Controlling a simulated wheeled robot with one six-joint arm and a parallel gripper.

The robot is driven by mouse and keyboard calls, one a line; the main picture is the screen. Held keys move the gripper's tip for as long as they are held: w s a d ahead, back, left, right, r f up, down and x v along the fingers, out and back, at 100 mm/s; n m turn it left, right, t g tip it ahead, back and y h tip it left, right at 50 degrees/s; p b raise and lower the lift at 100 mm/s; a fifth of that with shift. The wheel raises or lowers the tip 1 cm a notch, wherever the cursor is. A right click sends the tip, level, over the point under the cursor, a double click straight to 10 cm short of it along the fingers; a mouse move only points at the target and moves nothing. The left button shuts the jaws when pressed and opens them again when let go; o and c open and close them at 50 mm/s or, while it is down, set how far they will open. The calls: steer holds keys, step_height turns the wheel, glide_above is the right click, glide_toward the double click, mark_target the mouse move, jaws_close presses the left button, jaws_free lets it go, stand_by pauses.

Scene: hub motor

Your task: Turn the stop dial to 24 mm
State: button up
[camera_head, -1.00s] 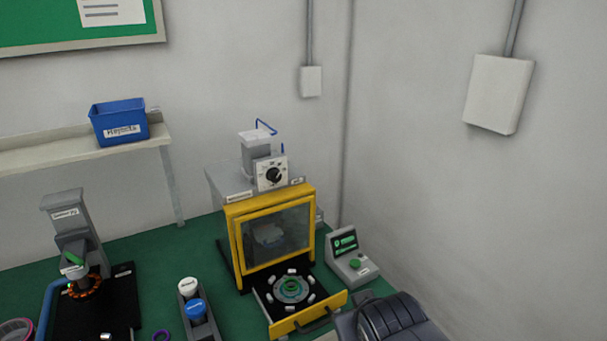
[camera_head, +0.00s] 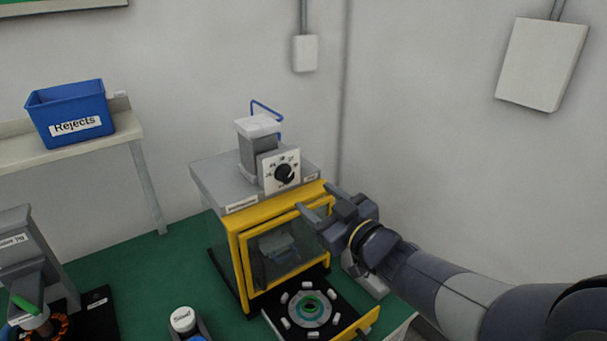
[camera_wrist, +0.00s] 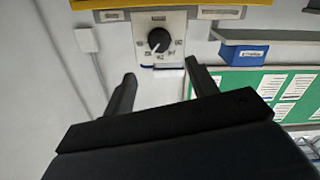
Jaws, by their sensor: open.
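The stop dial (camera_head: 284,173) is a black round knob with a white pointer line on a white scale plate (camera_head: 268,183), on top of the yellow-framed machine (camera_head: 236,250). In the wrist view the dial (camera_wrist: 159,40) appears upside down, beyond and between the fingers; its pointer is visible but the scale numbers are too small to read surely. My gripper (camera_head: 314,204) is open and empty, in front of the machine's top edge, below and right of the dial and apart from it. It also shows in the wrist view (camera_wrist: 158,84).
A grey column with a blue bent rod (camera_head: 266,108) stands behind the dial. The machine's drawer (camera_head: 350,328) is out, holding a round fixture with a green ring (camera_head: 309,304). A blue Rejects bin (camera_head: 72,110) sits on the left shelf. Space before the dial is clear.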

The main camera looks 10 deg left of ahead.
mark_target(288, 176)
steer(key=p+x, duration=0.2)
steer(key=x, duration=0.8)
steer(key=shift+w+a, duration=0.1)
steer(key=shift+w, duration=0.05)
steer(key=c, duration=1)
steer(key=shift+o, duration=0.2)
